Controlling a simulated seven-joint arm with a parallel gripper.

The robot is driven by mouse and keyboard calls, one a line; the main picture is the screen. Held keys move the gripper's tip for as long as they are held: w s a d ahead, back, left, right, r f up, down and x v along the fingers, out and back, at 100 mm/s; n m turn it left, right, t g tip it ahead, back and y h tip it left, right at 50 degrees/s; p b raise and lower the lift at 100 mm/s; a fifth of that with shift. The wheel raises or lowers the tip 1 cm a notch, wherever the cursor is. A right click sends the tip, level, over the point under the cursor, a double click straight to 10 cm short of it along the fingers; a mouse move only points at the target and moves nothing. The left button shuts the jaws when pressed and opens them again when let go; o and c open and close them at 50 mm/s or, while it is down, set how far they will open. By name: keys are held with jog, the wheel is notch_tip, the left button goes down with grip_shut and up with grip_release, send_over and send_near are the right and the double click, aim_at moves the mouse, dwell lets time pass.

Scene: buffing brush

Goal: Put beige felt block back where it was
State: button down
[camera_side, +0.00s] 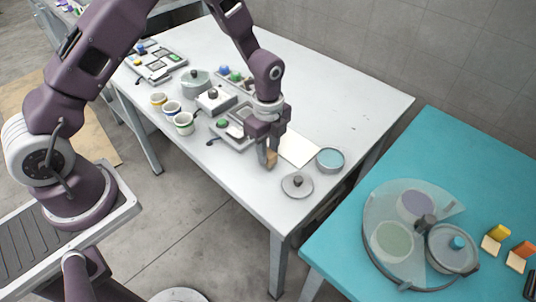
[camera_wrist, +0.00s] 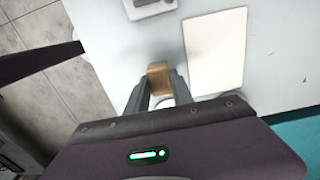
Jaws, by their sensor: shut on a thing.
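My gripper (camera_side: 267,156) is shut on the beige felt block (camera_side: 271,160) low over the white table, left of a cream flat sheet (camera_side: 297,148). In the wrist view the block (camera_wrist: 158,70) sits between the two fingers (camera_wrist: 160,88), beside the sheet (camera_wrist: 216,50). I cannot tell whether the block touches the table.
A grey lid (camera_side: 297,184) and a round tin with blue contents (camera_side: 330,160) stand near the front right of the white table (camera_side: 345,105). Cups (camera_side: 183,123), a pot (camera_side: 195,82) and trays (camera_side: 233,128) crowd the left. A teal table (camera_side: 450,150) with a round glass-topped stand (camera_side: 385,215) is at right.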

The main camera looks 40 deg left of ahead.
jog(key=shift+f, duration=0.85)
jog(key=shift+f, duration=0.15)
jog(key=c, duration=1.1)
grip_release()
